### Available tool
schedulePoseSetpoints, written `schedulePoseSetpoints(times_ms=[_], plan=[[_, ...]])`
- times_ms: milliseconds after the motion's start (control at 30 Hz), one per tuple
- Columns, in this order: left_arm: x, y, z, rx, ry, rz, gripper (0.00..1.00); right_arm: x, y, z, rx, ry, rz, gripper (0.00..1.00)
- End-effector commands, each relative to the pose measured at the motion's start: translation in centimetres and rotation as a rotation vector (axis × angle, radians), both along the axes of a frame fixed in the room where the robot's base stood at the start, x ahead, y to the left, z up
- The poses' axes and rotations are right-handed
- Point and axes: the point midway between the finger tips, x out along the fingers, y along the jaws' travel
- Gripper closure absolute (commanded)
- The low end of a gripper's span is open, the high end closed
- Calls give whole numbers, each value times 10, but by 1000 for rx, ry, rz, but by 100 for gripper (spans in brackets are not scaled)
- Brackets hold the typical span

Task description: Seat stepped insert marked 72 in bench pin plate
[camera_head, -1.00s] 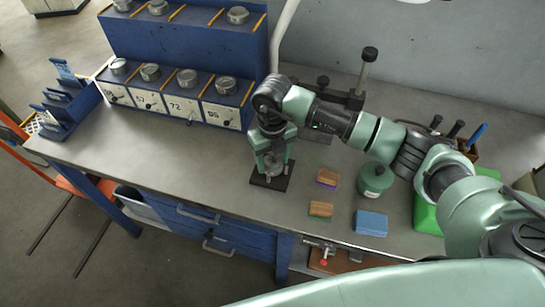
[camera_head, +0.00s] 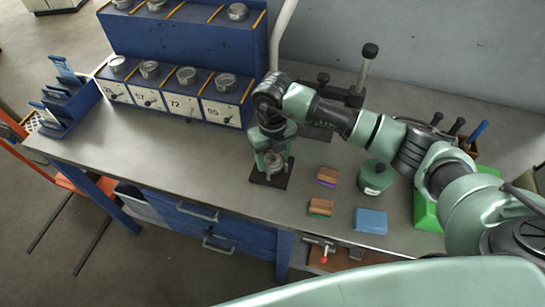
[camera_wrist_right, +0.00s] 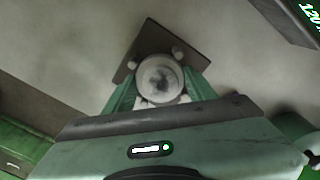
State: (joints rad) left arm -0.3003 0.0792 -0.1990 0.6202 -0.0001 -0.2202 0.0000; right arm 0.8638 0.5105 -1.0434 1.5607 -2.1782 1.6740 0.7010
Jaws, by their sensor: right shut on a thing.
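My right gripper (camera_head: 271,160) points down over the dark bench pin plate (camera_head: 258,179), near the middle of the bench. It is shut on a round grey metal stepped insert (camera_head: 273,167), which also shows between the fingers in the right wrist view (camera_wrist_right: 160,78). The insert is over the plate (camera_wrist_right: 197,50), with small pins (camera_wrist_right: 178,53) beside it. I cannot tell whether it rests fully on the plate, and no number on it is readable. A rack bay labelled 72 (camera_head: 175,104) has a round metal piece (camera_head: 187,75) above its label. My left gripper is out of view.
The blue rack (camera_head: 180,35) stands behind left. Right of the plate are brown-topped blocks (camera_head: 327,174), a green canister (camera_head: 375,177) and a blue block (camera_head: 370,221). A black-knobbed lever (camera_head: 369,52) stands behind. The bench left of the plate is clear.

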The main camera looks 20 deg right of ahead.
Motion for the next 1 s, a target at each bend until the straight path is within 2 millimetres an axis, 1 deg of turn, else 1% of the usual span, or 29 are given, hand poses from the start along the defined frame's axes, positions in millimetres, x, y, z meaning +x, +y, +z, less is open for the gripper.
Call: schedulePoseSetpoints(times_ms=[733, 1000], plan=[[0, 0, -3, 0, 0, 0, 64, 1, 0, 1, 0, -3, 0, 100], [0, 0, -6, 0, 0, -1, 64, 1, 0, -2, 0, -3, 0, 100]])
